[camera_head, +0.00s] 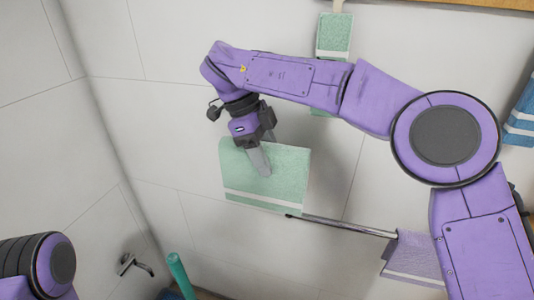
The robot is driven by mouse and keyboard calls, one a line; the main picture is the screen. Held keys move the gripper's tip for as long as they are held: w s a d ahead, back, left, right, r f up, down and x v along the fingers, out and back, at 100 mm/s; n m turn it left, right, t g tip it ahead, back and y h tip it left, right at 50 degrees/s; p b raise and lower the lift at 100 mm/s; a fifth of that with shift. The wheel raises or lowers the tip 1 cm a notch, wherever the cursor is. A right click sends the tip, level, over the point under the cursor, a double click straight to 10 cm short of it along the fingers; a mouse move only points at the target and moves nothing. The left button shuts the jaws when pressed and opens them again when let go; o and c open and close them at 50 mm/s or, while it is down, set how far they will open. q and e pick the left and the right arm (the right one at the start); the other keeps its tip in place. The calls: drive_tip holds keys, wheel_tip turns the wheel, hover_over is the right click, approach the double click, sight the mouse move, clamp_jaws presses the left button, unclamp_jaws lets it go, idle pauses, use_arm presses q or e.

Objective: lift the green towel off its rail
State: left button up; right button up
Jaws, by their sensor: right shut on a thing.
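The green towel (245,180), light green with a white stripe near its lower edge, hangs spread out in the middle left of the head view. My right gripper (262,165) points down and is shut on the towel's upper part. The metal rail (345,225) runs to the right from just below the towel's lower right corner. The towel's body is above the rail's free tip in the picture; whether its lower edge touches the tip I cannot tell. My left gripper is out of view; only a part of my left arm shows at the lower left.
A purple towel (415,258) hangs on the rail's right part. Another green towel (335,35) hangs at the top, partly behind my right arm. A blue striped towel (520,115) is at the right edge. A tap (135,264) and a teal bottle-like thing (179,272) are at lower left.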

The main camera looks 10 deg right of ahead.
sight(268, 183)
drive_tip(key=s+a+b, duration=0.2)
drive_tip(key=s+b, duration=0.1)
drive_tip(key=s, duration=0.6)
drive_tip(key=shift+w, duration=0.1)
